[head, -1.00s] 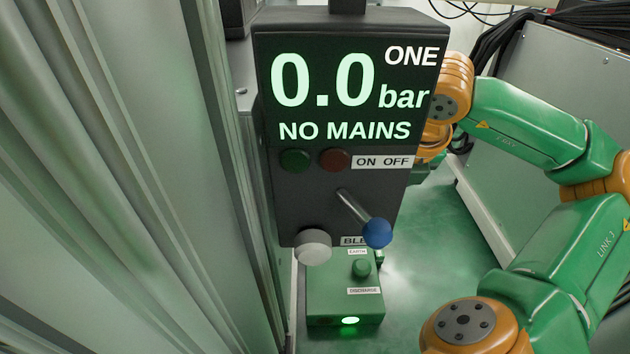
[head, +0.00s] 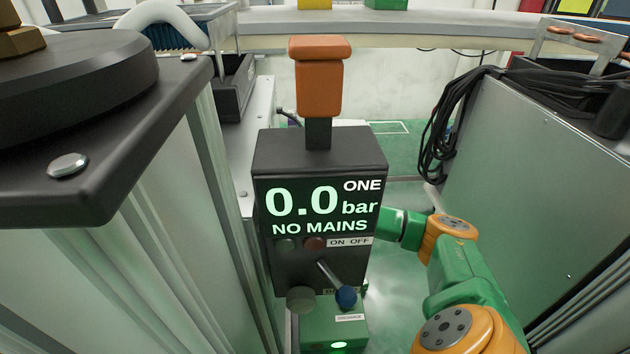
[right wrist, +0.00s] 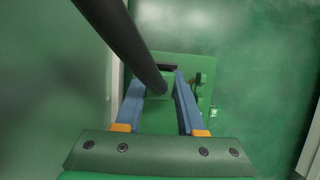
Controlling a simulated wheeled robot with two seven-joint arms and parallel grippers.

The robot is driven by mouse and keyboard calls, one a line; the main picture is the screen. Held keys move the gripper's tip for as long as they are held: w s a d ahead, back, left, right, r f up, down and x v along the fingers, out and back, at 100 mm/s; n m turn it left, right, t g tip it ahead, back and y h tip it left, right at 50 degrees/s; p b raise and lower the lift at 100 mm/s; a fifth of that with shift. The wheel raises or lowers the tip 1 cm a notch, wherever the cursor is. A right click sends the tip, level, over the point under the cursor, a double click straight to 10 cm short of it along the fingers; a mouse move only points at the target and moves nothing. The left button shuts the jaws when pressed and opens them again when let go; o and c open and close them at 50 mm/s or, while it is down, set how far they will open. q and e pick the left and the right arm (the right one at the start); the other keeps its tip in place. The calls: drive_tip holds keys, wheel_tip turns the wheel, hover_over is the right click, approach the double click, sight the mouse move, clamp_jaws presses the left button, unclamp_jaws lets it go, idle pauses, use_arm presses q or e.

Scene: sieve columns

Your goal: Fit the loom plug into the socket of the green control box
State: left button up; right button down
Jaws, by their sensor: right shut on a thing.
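My right gripper (right wrist: 158,82) has two blue fingers, and it is shut on a small green block that looks like the loom plug (right wrist: 155,87). A thick black cable or rod crosses above it from the upper left and hides part of it. Just beyond the fingertips lies a flat green box (right wrist: 203,66), perhaps the control box; I cannot tell whether the plug touches it, and no socket can be made out. In the head view a green box (head: 335,328) with a DISCHARGE label stands below a dark panel; the panel hides my right gripper there. My left gripper is not in view.
The dark display panel (head: 318,165) reads NO MAINS and carries a blue-knobbed lever (head: 345,297). An orange block (head: 318,80) tops its post. A grey cabinet (head: 540,180) with black cables (head: 450,125) stands right; a black-topped column (head: 90,130) stands left. Green floor lies between.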

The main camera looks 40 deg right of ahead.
drive_tip(key=shift+f+b, duration=0.15)
drive_tip(key=shift+b, duration=0.15)
drive_tip(key=c, duration=0.5)
unclamp_jaws()
drive_tip(key=shift+r+p, duration=0.25)
drive_tip(key=shift+p, duration=0.05)
drive_tip(key=b+v, duration=0.1)
drive_tip(key=v, duration=0.6)
drive_tip(key=shift+s+r, duration=0.1)
drive_tip(key=shift+r, duration=0.1)
